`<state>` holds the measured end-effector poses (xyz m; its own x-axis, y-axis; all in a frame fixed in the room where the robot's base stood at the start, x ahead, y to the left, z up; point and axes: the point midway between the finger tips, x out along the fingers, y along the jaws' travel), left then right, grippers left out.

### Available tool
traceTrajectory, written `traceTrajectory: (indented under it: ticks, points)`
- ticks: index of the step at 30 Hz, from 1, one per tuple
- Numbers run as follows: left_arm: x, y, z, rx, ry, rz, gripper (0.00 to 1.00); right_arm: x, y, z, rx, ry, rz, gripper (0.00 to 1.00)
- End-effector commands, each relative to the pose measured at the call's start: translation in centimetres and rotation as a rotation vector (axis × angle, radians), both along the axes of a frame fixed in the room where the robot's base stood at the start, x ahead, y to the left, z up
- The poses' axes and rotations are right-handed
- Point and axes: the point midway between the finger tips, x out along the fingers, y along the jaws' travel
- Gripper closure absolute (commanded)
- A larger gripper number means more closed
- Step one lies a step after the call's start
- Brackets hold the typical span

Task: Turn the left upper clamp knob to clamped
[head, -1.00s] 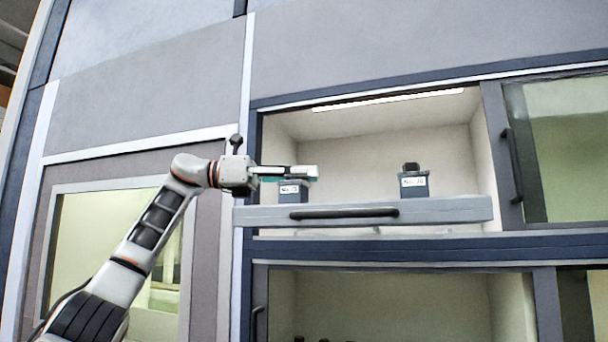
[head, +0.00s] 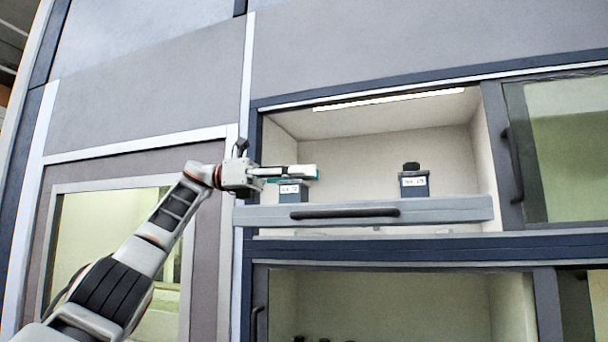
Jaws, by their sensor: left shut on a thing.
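Two dark clamp blocks with white labels stand on the pulled-out upper shelf (head: 450,209). The right block (head: 414,186) has a black knob (head: 411,167) on top, free of any gripper. The left block (head: 293,191) is under my left gripper (head: 306,172), which reaches in from the left. The left upper clamp knob is hidden behind the fingers. The gripper is shut on that knob, just above the block. The label lettering is too small to read surely. My right gripper is out of the picture.
The shelf has a dark bar handle (head: 345,212) on its front. A sliding glass door (head: 570,150) with a dark handle stands to the right. A lower compartment (head: 400,305) is below.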

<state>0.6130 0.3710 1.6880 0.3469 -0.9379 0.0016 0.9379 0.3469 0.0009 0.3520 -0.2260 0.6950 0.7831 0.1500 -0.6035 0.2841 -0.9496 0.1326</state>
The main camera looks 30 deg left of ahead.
Motion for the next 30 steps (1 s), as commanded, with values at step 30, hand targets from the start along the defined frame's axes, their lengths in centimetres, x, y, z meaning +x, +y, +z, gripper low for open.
traceTrajectory:
  ticks: [30]
  points:
    - [0.04,0.05,-0.17,0.003,0.001,0.018,0.62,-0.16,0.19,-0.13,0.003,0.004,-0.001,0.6]
